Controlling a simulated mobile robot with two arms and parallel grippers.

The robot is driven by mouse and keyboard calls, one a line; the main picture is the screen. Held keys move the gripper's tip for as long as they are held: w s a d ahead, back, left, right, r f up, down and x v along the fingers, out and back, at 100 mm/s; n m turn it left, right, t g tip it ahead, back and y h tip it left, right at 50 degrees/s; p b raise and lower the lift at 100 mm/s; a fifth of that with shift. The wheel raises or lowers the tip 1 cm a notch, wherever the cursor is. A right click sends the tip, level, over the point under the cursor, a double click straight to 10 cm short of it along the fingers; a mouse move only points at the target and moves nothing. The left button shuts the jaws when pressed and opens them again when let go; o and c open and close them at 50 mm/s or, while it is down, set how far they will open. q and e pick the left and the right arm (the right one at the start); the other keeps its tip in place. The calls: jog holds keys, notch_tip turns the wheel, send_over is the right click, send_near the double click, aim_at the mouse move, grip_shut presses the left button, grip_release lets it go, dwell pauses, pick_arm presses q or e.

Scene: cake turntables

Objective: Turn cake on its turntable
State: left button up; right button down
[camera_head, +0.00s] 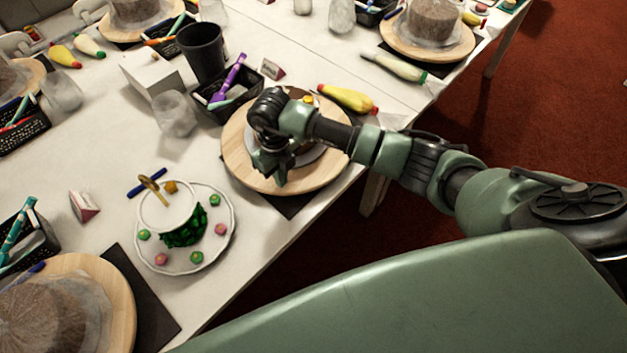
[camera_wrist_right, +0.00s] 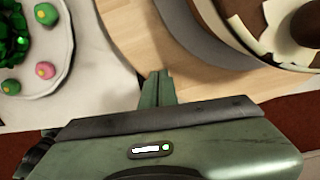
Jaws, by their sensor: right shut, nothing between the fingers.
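The wooden turntable (camera_head: 237,160) stands near the table's right edge, with a grey round board (camera_wrist_right: 197,38) on it. The brown and white cake (camera_wrist_right: 262,42) sits on that board; in the head view my right arm and hand hide most of it. My right gripper (camera_head: 281,181) is shut and empty, pointing down over the near part of the turntable. In the right wrist view its fingertips (camera_wrist_right: 160,75) lie over the wood near the rim, left of the cake and apart from it. Whether they touch the wood I cannot tell. My left gripper is not in view.
A white plate (camera_head: 228,222) with a decorated green item and small sweets lies left of the turntable. A black basket (camera_head: 213,111), a black cup (camera_head: 203,52) and a yellow piping bag (camera_head: 347,98) stand behind it. Other turntables (camera_head: 118,285) are around the table.

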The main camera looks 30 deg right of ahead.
aim_at(327, 173)
jog(key=shift+f, duration=0.1)
jog(key=shift+f+b, duration=0.55)
jog(key=shift+b, duration=0.05)
jog(key=shift+d+r, duration=0.1)
jog(key=shift+d, duration=0.05)
jog(key=d, duration=0.2)
jog(key=s+d+p, duration=0.1)
jog(key=s+d, duration=0.1)
jog(key=d, duration=0.1)
jog(key=shift+d, duration=0.3)
jog(key=shift+w+d+b, duration=0.1)
jog(key=shift+d+b, duration=0.3)
jog(key=shift+d, duration=2.75)
